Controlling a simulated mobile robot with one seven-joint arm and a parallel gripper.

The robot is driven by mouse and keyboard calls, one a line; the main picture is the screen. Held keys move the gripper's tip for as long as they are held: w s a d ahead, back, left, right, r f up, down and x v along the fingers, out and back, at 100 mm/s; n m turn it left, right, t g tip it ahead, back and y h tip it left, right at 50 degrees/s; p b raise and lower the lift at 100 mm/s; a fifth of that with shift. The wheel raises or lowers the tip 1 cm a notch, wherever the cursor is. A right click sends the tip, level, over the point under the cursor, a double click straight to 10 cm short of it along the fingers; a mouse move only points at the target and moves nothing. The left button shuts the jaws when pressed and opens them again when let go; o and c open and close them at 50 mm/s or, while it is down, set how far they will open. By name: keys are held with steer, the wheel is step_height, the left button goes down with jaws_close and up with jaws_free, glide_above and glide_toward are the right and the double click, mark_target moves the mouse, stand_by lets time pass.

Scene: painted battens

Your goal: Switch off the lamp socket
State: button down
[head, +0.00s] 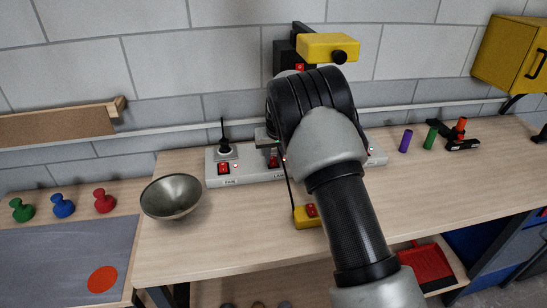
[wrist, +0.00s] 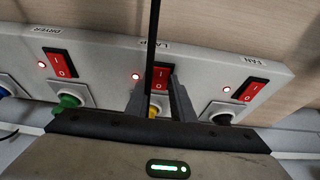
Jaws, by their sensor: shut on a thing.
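The grey socket strip (wrist: 100,55) has sockets labelled dryer, lamp and fan, upside down in the wrist view; it also shows on the bench in the head view (head: 245,176). The lamp's red rocker switch (wrist: 161,73) is partly hidden by a black cord, and the red light (wrist: 136,76) beside it is lit. My gripper (wrist: 157,88) is at the lamp socket, its fingers on either side of the yellow plug (wrist: 154,110) and shut on it. In the head view my arm hides part of the strip.
The fan switch (wrist: 247,90) and dryer switch (wrist: 58,64) flank the lamp switch, each with a lit red light. A yellow switch box (head: 307,216) lies in front of the strip. A metal bowl (head: 171,197) stands left. The bench front is mostly clear.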

steer(key=shift+w+r+g+p, duration=0.2)
steer(key=shift+r+g+p, duration=0.25)
steer(key=shift+p, duration=0.75)
steer(key=shift+w+a+f+g+p, duration=0.1)
steer(key=shift+w+f+g+p, duration=0.15)
steer(key=shift+g+p, duration=0.75)
steer(key=c, duration=1.5)
jaws_free()
steer(key=r, duration=0.5)
steer(key=s+r, duration=0.1)
steer(key=r, duration=0.5)
steer(key=s+r, duration=0.1)
steer(key=r, duration=0.5)
steer(key=shift+s+d+r, duration=0.1)
steer(key=shift+s+d, duration=0.05)
steer(key=shift+d, duration=0.1)
